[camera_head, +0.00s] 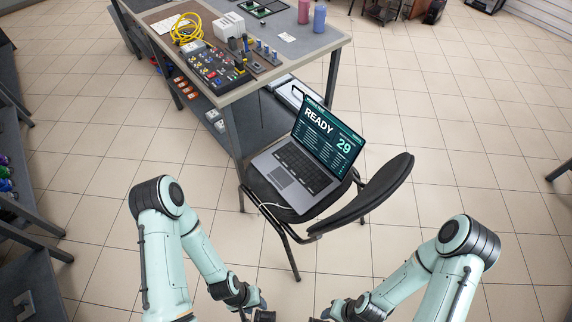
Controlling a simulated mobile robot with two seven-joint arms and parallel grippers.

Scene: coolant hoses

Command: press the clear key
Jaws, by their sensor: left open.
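An open laptop (288,183) sits on the seat of a black chair (382,194). Its screen (330,138) shows "READY" and "29" on teal, and its keyboard (303,167) faces up. I cannot make out the clear key among the small keys. My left gripper (256,308) is at the bottom edge, partly cut off, open and well apart from the laptop. My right gripper (326,315) is at the bottom edge, mostly cut off, and its jaws cannot be judged. Neither gripper touches the laptop.
A grey workbench (315,42) stands behind the chair. It bears a panel of coloured parts (212,70), a coiled yellow hose (186,28) and bottles (319,18). Tiled floor (455,150) is open to the right.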

